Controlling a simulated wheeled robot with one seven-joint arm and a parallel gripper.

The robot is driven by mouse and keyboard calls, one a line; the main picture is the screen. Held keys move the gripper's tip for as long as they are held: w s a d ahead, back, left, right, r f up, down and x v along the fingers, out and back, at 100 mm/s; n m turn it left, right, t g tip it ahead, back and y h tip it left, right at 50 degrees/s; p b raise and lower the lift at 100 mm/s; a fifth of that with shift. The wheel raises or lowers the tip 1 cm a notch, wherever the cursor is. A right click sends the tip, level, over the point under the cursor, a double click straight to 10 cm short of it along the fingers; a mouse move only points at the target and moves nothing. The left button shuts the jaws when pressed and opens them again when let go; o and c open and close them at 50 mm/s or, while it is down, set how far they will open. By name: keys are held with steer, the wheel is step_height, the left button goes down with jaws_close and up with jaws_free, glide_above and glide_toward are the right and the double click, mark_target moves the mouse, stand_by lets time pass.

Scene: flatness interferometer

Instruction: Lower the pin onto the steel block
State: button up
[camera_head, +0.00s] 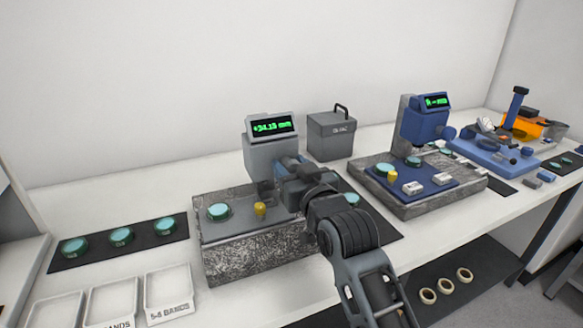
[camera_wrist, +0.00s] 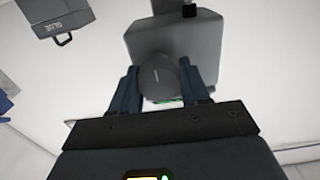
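My gripper (camera_wrist: 160,92) is at the grey gauge unit (camera_head: 262,160) on the left granite base. In the wrist view its two dark blue fingers sit on either side of a round grey knob (camera_wrist: 158,78), with no clear gap at either side. The gauge's green display (camera_head: 273,126) reads about +34.13 mm. In the head view my arm and gripper cover the gauge's lower front. I cannot make out the pin or the steel block there. The granite base (camera_head: 245,262) has a teal disc (camera_head: 218,211) and a small yellow piece (camera_head: 260,209) on top.
A grey box with a handle (camera_head: 331,136) stands behind. A blue gauge (camera_head: 425,120) on another granite base is at the right. Teal discs lie on a black mat (camera_head: 75,259) at left, with white trays (camera_head: 168,292) in front. A teal disc (camera_head: 351,199) is right of my gripper.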

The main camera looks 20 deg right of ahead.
steer(key=c, duration=0.5)
steer(key=shift+o, duration=0.2)
steer(key=shift+n, duration=0.3)
steer(key=n, duration=0.9)
steer(key=shift+a+f+p, duration=0.1)
steer(key=shift+p, duration=0.3)
steer(key=n, duration=0.5)
steer(key=shift+a+f, duration=0.1)
steer(key=n, duration=0.6)
steer(key=shift+f, duration=0.15)
